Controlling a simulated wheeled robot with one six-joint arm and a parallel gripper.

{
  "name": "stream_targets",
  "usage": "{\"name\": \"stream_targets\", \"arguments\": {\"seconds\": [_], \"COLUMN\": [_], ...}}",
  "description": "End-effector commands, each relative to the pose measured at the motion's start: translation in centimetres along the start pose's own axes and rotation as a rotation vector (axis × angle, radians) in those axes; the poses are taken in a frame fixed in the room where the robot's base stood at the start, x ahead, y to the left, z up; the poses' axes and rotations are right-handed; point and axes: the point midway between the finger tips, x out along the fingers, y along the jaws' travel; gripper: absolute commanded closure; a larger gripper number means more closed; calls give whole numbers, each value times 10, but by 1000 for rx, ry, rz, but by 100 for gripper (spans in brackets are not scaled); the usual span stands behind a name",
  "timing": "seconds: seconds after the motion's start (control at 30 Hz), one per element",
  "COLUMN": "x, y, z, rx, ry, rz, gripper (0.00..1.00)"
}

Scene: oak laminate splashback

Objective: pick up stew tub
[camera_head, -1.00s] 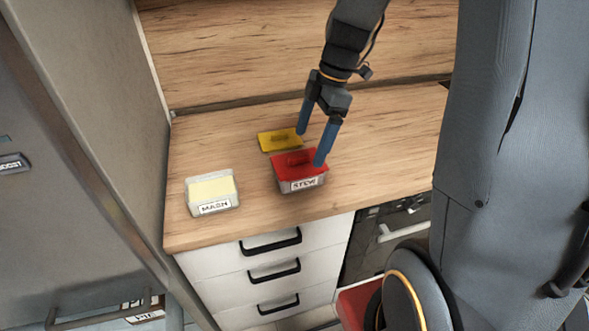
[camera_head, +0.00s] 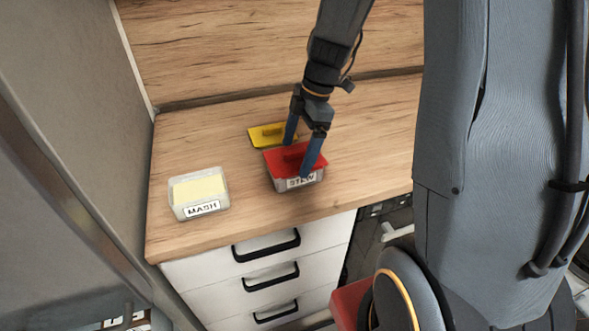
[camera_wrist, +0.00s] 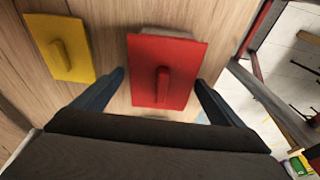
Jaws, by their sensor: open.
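The stew tub (camera_head: 284,184) is a clear tub with a red lid (camera_head: 281,158) and a label reading STEW. It stands on the wooden counter. In the wrist view its red lid (camera_wrist: 146,82) with a raised handle (camera_wrist: 163,84) lies between my fingers. My gripper (camera_head: 298,160) is open, pointing down, with one blue finger behind the tub and the other at its front right. The right finger hides part of the lid and label in the head view. I cannot tell whether the fingers touch the tub.
A yellow lid (camera_head: 266,134) with a handle lies on the counter behind the stew tub. An open MASH tub (camera_head: 181,207) with pale contents stands to the left. The counter (camera_head: 350,150) is clear to the right. Drawers (camera_head: 230,275) are below.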

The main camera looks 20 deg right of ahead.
Motion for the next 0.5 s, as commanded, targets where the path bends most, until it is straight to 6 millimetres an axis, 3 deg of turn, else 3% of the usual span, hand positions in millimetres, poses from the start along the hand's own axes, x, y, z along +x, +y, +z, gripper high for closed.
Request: {"name": "stream_targets", "arguments": {"seconds": [0.3, 0.5], "x": [36, 49], "y": [-6, -4], "z": [-6, -6], "rx": [1, 0], "ry": [1, 0], "rz": [-4, -1], "gripper": [8, 8]}}
